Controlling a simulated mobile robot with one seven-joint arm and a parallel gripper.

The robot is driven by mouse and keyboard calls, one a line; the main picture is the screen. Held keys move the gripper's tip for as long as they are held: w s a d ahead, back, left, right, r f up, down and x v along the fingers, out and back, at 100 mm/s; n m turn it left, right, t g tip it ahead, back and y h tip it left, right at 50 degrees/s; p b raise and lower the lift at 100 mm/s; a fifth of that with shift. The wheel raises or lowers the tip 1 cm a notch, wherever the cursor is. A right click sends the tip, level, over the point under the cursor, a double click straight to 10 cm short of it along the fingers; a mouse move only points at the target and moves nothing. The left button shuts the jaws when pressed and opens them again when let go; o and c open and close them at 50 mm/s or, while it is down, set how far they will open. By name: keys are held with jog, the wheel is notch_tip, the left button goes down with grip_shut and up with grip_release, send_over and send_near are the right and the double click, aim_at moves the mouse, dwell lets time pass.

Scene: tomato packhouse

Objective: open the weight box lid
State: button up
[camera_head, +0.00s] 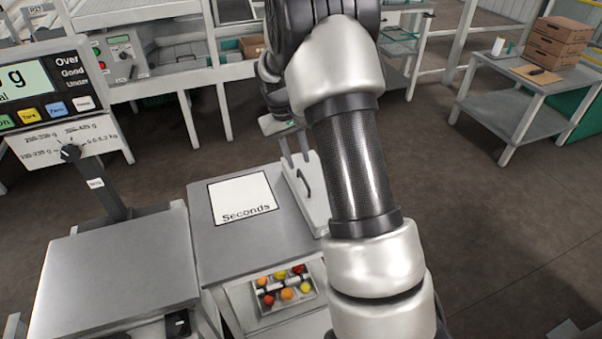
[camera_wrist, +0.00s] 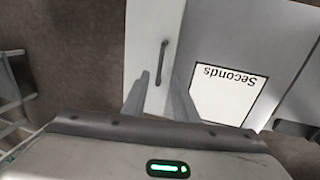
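The weight box (camera_head: 312,208) is a long, narrow white box on the grey bench, just right of the "Seconds" sheet. Its lid (camera_wrist: 143,30) looks closed, with a dark bar handle (camera_wrist: 162,62) running lengthwise; the handle also shows in the head view (camera_head: 304,183). My gripper (camera_head: 294,142) hangs above the far end of the box, fingers down, apart from the handle. In the wrist view my gripper (camera_wrist: 159,80) has its two fingers spread with a gap between them and nothing held. My arm hides part of the box's right side.
The white "Seconds" sheet (camera_head: 242,199) lies flat left of the box. A weighing scale (camera_head: 115,275) with a display stands at left. A tray (camera_head: 286,290) of colourful tomatoes sits below the bench front. A side table (camera_head: 500,105) holds cardboard boxes (camera_head: 557,42). The floor at right is clear.

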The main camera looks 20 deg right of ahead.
aim_at(303, 177)
jog(key=f, duration=0.3)
jog(key=d+f, duration=0.1)
jog(key=f, duration=0.2)
jog(key=shift+d+b, duration=0.15)
jog(key=shift+b, duration=0.2)
jog(key=shift+r, duration=0.1)
grip_shut()
dwell(0.9)
